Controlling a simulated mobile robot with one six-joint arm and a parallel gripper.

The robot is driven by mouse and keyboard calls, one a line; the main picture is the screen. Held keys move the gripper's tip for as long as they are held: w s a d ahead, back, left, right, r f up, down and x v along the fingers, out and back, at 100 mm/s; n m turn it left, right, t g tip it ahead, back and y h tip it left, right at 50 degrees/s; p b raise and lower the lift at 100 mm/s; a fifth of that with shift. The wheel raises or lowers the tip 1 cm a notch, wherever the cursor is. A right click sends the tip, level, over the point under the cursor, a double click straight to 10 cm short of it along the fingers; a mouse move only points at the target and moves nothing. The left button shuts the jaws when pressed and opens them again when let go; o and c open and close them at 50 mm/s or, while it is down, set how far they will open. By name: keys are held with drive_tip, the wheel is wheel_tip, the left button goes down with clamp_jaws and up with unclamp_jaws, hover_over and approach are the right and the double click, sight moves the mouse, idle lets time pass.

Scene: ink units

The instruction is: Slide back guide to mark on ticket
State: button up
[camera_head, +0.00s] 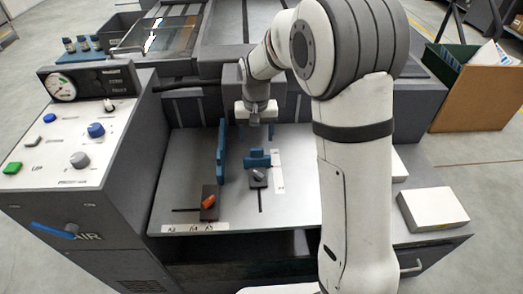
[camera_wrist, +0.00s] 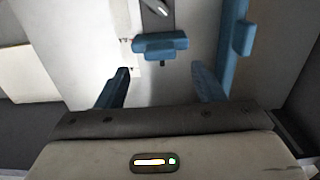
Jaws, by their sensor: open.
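The back guide (camera_head: 257,160) appears to be the short blue block with a grey lever on a dark slide, standing on the grey feed table (camera_head: 180,185). It also shows in the wrist view (camera_wrist: 160,45), ahead of my fingers. My gripper (camera_head: 261,122) is open and empty above and behind the guide, apart from it. Its two blue fingers (camera_wrist: 160,84) are spread wide in the wrist view. A white scale strip (camera_head: 279,175) runs beside the guide on the right. I cannot make out a ticket for certain.
A tall blue side guide (camera_head: 221,150) with an orange lever (camera_head: 208,202) stands left of the back guide, near my fingers in the wrist view (camera_wrist: 239,42). A labelled strip (camera_head: 188,228) lies at the front edge. The control panel (camera_head: 75,140) rises at left; a white stack (camera_head: 432,208) lies right.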

sight(257, 149)
wheel_tip(257, 149, down, 6)
drive_tip(key=shift+f+b, duration=0.25)
drive_tip(key=shift+b, duration=0.15)
